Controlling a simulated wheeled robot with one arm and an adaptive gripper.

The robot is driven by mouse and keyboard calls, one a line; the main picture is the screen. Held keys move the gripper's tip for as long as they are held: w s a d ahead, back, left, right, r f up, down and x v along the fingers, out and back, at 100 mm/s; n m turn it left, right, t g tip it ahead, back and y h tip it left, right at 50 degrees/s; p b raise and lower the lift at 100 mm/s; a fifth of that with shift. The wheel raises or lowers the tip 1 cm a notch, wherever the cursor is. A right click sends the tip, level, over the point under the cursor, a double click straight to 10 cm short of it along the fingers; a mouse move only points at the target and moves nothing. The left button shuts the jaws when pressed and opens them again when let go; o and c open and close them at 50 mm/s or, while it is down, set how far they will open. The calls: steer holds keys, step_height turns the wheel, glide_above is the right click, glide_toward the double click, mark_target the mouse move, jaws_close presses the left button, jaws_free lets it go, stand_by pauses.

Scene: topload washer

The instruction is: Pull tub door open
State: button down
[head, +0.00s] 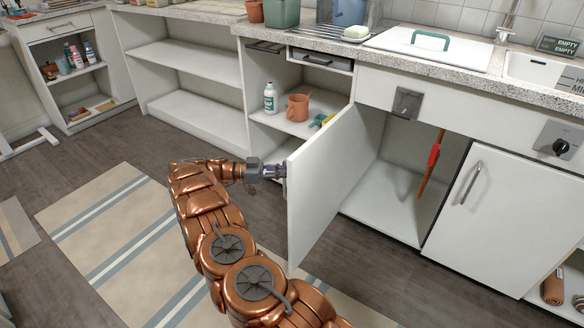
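A white lid with a teal handle (431,42) lies flat on the counter above.
A closed door (480,215) is to the right. A striped rug (130,235) covers clear floor at the left.

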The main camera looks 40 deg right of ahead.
steer(key=shift+w+a, duration=0.1)
stand_by(0.3)
steer(key=c, duration=1.2)
jaws_free()
steer(key=shift+r, duration=0.1)
